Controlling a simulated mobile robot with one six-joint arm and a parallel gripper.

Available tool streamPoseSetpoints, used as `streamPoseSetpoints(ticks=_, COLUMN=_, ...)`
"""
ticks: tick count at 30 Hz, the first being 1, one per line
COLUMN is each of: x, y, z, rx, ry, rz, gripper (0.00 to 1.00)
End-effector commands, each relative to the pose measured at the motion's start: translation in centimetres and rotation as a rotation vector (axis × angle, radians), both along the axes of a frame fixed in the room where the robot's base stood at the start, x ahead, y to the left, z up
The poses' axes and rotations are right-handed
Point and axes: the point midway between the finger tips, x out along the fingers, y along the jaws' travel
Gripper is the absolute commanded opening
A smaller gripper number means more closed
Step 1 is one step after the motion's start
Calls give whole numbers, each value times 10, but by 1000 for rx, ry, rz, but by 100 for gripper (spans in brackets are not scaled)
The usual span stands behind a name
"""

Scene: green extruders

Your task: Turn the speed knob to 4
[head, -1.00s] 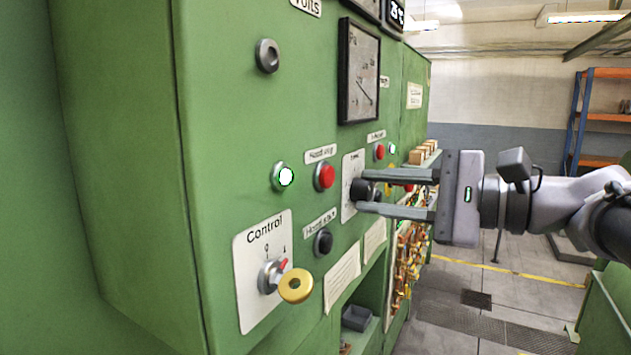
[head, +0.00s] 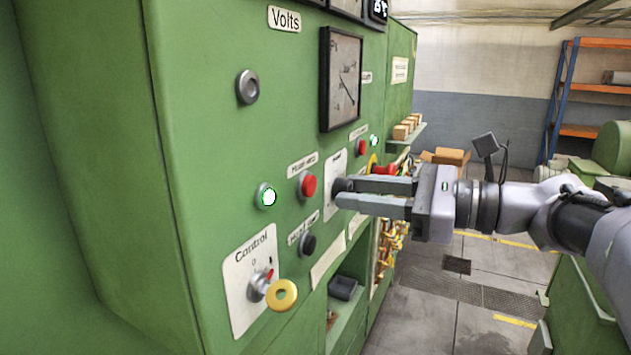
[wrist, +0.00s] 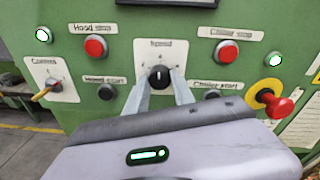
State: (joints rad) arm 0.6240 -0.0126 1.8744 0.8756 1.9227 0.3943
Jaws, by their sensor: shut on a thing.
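The black speed knob (wrist: 159,75) sits on a white scale plate (wrist: 147,50) on the green panel. In the wrist view its pale mark points about straight up; the scale numbers are too small to read. In the head view the knob (head: 338,186) is partly hidden by the fingers. My gripper (wrist: 161,84) has one finger on each side of the knob and is shut on it. In the head view my gripper (head: 342,191) reaches the panel from the right.
Red buttons (head: 308,185), a black button (head: 308,243) and a lit green lamp (head: 267,196) surround the plate. A Control switch with a yellow tag (head: 281,295) is lower left. A red emergency button (wrist: 283,106) juts out at the right.

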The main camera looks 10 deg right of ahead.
Motion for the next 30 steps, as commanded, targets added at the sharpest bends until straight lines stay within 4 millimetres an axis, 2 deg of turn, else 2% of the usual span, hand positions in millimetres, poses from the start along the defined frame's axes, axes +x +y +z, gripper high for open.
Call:
streamPoseSetpoints(ticks=21, x=0, y=0, z=-1, rx=40, ry=55, rz=0, gripper=0)
streamPoseSetpoints(ticks=22, x=0, y=0, z=-1, rx=40, ry=55, rz=0, gripper=34)
streamPoseSetpoints(ticks=24, x=0, y=0, z=-1, rx=39, ry=55, rz=0, gripper=47)
streamPoseSetpoints(ticks=25, x=0, y=0, z=-1, rx=39, ry=55, rz=0, gripper=51)
streamPoseSetpoints(ticks=30, x=0, y=0, z=0, rx=39, ry=55, rz=0, gripper=51)
